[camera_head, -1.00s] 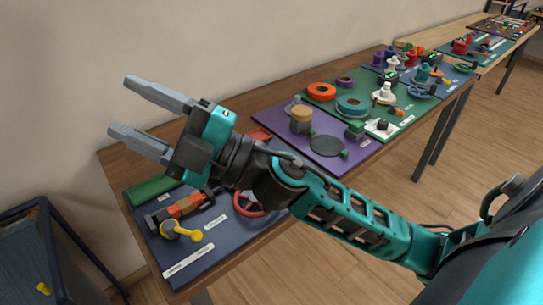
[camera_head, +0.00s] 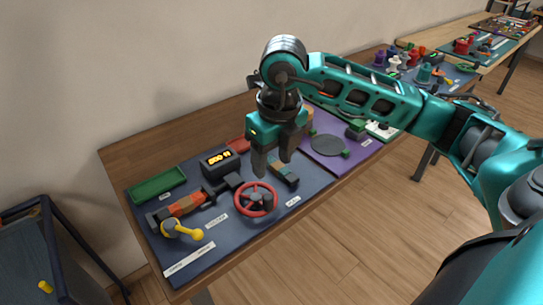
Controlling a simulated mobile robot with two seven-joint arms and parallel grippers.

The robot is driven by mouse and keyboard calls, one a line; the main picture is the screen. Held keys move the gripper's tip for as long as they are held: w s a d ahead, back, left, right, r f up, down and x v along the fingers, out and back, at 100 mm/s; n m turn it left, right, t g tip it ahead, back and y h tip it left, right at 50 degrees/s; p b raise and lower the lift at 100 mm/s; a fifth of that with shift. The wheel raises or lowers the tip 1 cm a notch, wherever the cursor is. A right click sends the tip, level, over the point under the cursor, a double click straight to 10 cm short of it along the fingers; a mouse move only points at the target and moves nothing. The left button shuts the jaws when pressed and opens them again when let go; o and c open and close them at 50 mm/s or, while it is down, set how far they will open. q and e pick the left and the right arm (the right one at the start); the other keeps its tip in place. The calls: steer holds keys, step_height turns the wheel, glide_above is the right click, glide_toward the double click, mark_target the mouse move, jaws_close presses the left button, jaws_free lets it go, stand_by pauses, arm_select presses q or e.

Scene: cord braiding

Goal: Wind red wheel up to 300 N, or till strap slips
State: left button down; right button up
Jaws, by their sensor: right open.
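The red wheel (camera_head: 255,198) lies on the dark blue mat (camera_head: 222,242) at the front of the near table, with a dark hub in its middle. My right gripper (camera_head: 272,167) points down above and just behind the wheel, open and with nothing between its fingers. A black box with a lit yellow readout (camera_head: 220,162) stands behind the wheel; its digits are too small to read surely. An orange-red and black device (camera_head: 186,204) lies left of the wheel. I cannot make out the strap for certain. My left gripper is not in view.
A yellow-handled lever (camera_head: 184,230) is at the mat's front left, and a green tray (camera_head: 157,186) at its back left. A purple mat (camera_head: 323,158) with a grey disc lies to the right. A dark frame (camera_head: 50,230) stands left of the table.

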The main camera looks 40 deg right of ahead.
mark_target(268, 197)
steer(key=f, duration=0.4)
steer(key=w+f, duration=0.1)
steer(key=f, duration=0.7)
steer(key=shift+w+a+f, duration=0.1)
steer(key=shift+w+f, duration=0.1)
steer(key=shift+f, duration=0.1)
jaws_close()
stand_by(0.3)
